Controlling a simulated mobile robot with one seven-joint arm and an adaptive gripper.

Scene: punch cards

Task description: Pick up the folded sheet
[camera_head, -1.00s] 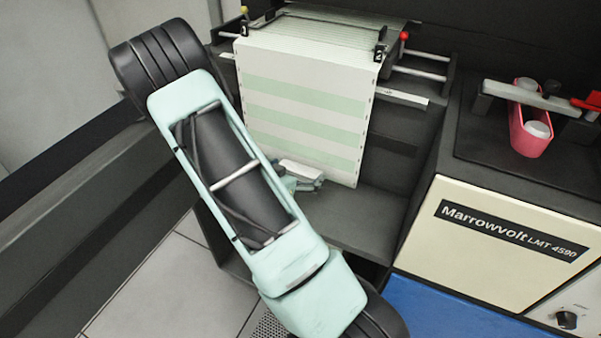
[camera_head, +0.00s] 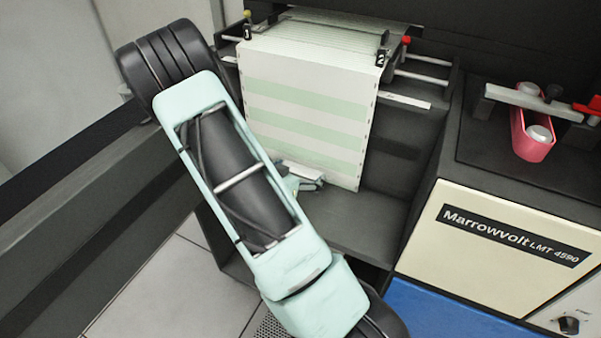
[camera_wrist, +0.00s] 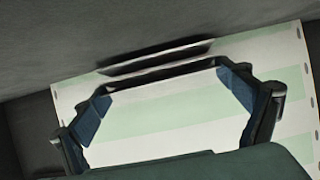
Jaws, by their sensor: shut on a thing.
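The folded sheet (camera_head: 315,115) is white paper with pale green bands and holes along its edge. It hangs upright in the dark machine's bay, with more paper edges behind its top. In the wrist view the banded paper (camera_wrist: 165,120) fills the space between my fingers. My gripper (camera_head: 306,178) is at the sheet's lower part, mostly hidden behind my own arm. In the wrist view my gripper (camera_wrist: 165,83) has its blue finger pads apart, one on each side, and is shut on the paper between them. The exact contact is hard to see.
Rods with numbered tabs (camera_head: 381,57) and a red knob hold the paper's top. A dark shelf (camera_head: 345,225) lies below. At right stand a cream Marrowvolt cabinet (camera_head: 490,250) and a pink cup (camera_head: 531,143). A dark rail (camera_head: 90,215) crosses the left.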

